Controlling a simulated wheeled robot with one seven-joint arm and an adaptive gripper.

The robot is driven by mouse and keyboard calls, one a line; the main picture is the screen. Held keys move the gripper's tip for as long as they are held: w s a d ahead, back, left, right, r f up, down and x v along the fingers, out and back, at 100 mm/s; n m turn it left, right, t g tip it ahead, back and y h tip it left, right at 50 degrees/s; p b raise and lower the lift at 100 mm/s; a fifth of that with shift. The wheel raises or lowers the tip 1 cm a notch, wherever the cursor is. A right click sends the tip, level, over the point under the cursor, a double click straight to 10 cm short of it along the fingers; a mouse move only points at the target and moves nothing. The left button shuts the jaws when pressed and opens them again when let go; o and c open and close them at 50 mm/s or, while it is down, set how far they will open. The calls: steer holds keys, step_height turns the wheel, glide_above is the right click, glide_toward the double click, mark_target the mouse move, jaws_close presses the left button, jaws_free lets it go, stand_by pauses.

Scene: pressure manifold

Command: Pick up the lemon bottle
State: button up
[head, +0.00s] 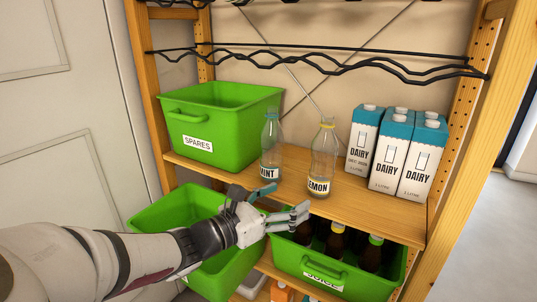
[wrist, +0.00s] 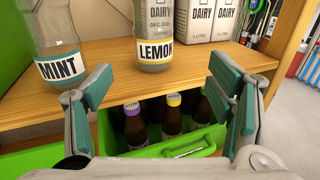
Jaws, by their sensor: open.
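The lemon bottle (head: 323,158) is a clear bottle with a yellow band at the neck and a white LEMON label. It stands upright on the wooden shelf, near the front edge. In the wrist view the lemon bottle (wrist: 154,35) is ahead, at the top middle, with its top cut off. My gripper (head: 284,203) is in front of the shelf edge, lower than the bottle's label and to its left in the head view. In the wrist view my gripper (wrist: 160,88) has its fingers wide apart, with nothing between them. It is apart from the bottle.
The mint bottle (head: 271,148) stands just left of the lemon bottle. Dairy cartons (head: 387,158) stand close on the right. A green SPARES bin (head: 215,125) is at the left. Below the shelf (head: 390,205), a green bin (head: 330,273) holds dark bottles. A wavy black rack (head: 320,62) hangs above.

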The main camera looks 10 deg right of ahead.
mark_target(313, 181)
steer(key=b+x, duration=0.1)
steer(key=x, duration=0.3)
steer(key=b+x, duration=0.2)
steer(key=x, duration=0.2)
steer(key=shift+w+a, duration=0.2)
steer(key=shift+w, duration=0.05)
steer(key=b+x, duration=0.3)
steer(key=x, duration=0.1)
steer(key=shift+w+f, duration=0.15)
steer(key=shift+w, duration=0.1)
steer(key=shift+w+d, duration=0.3)
steer(key=shift+d, duration=0.15)
steer(key=c, duration=1.3)
